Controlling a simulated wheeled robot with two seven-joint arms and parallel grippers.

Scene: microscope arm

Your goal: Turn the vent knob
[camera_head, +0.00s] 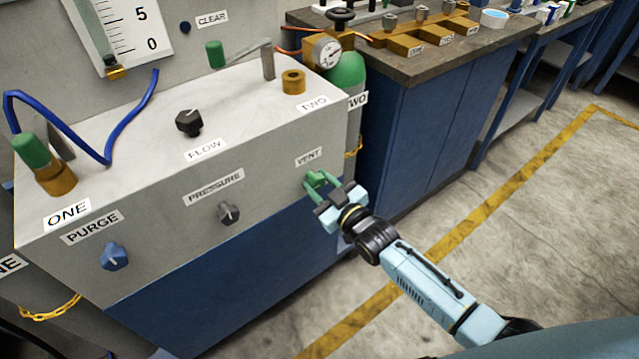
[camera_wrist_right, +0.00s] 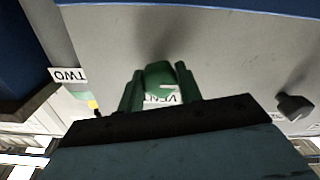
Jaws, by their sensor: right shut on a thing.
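The green vent knob (camera_head: 312,179) is on the front face of the grey panel, below the VENT label (camera_head: 308,157). My right gripper (camera_head: 322,183) reaches it from the lower right and is shut on it. In the right wrist view the green knob (camera_wrist_right: 160,78) with its pale pointer line sits between the two green fingers (camera_wrist_right: 160,92). The VENT label shows partly behind the fingers there. My left gripper is in neither view.
On the same panel are the grey pressure knob (camera_head: 228,213), the blue purge knob (camera_head: 113,256) and the black flow knob (camera_head: 189,122). A green gas cylinder (camera_head: 347,76) stands behind the panel's right end. A blue cabinet (camera_head: 425,130) is to the right; the floor beyond is clear.

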